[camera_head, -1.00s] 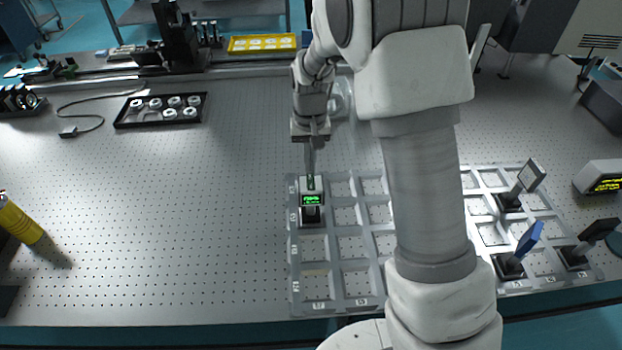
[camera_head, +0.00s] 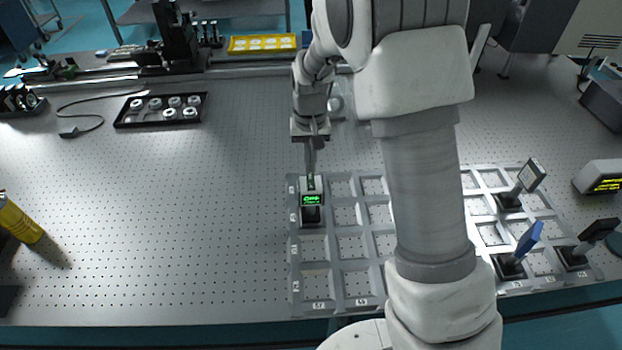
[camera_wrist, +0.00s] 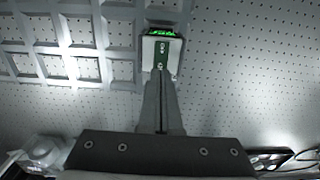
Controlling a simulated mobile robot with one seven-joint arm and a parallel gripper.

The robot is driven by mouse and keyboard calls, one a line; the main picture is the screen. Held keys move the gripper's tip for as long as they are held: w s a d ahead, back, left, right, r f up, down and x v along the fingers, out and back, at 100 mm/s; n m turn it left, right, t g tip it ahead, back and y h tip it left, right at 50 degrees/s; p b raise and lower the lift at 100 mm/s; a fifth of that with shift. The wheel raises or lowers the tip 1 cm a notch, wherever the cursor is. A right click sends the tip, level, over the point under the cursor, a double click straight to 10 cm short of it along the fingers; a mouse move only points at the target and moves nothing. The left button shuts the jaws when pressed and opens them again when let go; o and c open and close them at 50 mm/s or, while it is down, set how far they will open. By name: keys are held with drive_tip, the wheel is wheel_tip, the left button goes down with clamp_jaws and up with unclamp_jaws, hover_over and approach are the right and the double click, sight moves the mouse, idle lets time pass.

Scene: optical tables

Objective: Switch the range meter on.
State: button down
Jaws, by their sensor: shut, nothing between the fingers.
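The range meter (camera_head: 312,212) is a small dark and pale box with a lit green display, standing in the far-left compartment of the grey grid tray (camera_head: 292,265). Its writing is too small to read. In the wrist view the meter (camera_wrist: 161,50) shows its pale top with small round marks and a green strip at the far edge. My gripper (camera_head: 311,177) points down at the meter's back part, its fingers closed together and empty. In the wrist view my fingertips (camera_wrist: 160,76) meet the meter's near edge; I cannot tell whether they touch it.
A black tray of pale round parts (camera_head: 122,121) and a cable (camera_head: 85,103) lie at the back left. A yellow cylinder (camera_head: 17,221) is at the left edge. Upright mounts, one with a blue plate (camera_head: 528,238), stand at the right. The left table middle is clear.

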sight(311, 176)
drive_tip(key=shift+f+b, duration=0.65)
drive_tip(key=shift+f, duration=0.3)
idle(0.4)
drive_tip(key=shift+r, duration=0.1)
drive_tip(key=shift+r+p, duration=2.4)
drive_tip(key=shift+r, duration=1.05)
drive_tip(key=s+d+r+t, duration=0.1)
drive_tip(key=s+d+r, duration=0.2)
drive_tip(key=s+r, duration=0.3)
drive_tip(key=s+d+r+t, duration=0.2)
drive_tip(key=s+d+r, duration=0.1)
drive_tip(key=r, duration=0.6)
drive_tip(key=s+d+r+t, duration=0.1)
drive_tip(key=s+d+r, duration=0.1)
drive_tip(key=s, duration=0.6)
drive_tip(key=s+d+r+t, duration=0.1)
drive_tip(key=s+d+r, duration=0.1)
drive_tip(key=s, duration=0.6)
drive_tip(key=shift+s+r+t, duration=0.2)
drive_tip(key=shift+r+t, duration=0.1)
drive_tip(key=shift+r, duration=0.05)
